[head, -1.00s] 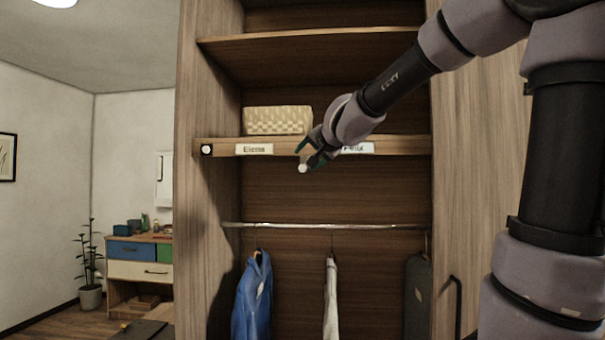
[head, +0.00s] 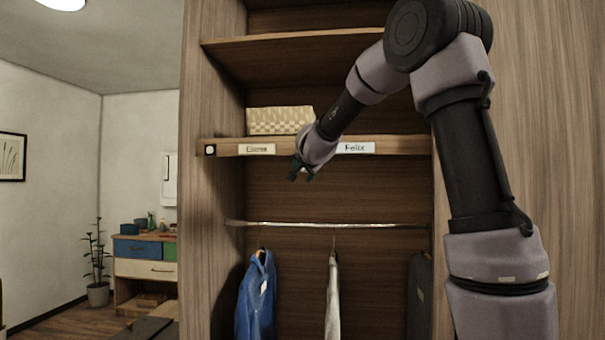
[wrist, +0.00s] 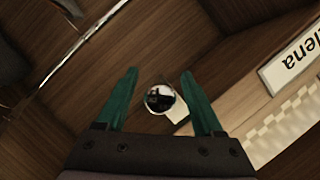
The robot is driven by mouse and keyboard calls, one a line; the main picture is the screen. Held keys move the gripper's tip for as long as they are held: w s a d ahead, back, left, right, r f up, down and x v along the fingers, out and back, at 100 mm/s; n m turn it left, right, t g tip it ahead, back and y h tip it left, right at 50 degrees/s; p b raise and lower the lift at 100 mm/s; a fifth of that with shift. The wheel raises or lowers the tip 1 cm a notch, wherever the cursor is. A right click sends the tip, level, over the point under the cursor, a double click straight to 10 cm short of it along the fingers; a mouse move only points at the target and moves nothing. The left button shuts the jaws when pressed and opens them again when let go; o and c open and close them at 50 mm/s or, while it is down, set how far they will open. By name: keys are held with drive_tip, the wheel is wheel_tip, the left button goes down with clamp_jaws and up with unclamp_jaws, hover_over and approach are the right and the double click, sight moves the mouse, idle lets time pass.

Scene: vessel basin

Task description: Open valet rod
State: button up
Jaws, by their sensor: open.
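A shiny chrome ball knob (wrist: 160,97), which looks like the end of the valet rod, shows in the wrist view beside the shelf's front edge. My gripper (wrist: 160,85) is open, with its teal fingers on either side of the knob in the picture. I see no finger touching it, and the depth between them is hard to tell. In the head view, my gripper (head: 302,172) is at the shelf edge between the name labels and hides the knob. The rod behind the knob is mostly out of sight.
The shelf edge (head: 225,149) carries an Elena label (head: 257,149), a Felix label (head: 355,148) and a round white piece on black (head: 210,150). A woven basket (head: 280,120) stands above. Below, a hanging rail (head: 290,224) holds a blue garment (head: 256,295) and others.

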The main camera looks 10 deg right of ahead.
drive_tip(key=shift+w+f, duration=0.1)
drive_tip(key=shift+w, duration=0.35)
clamp_jaws()
idle(1.1)
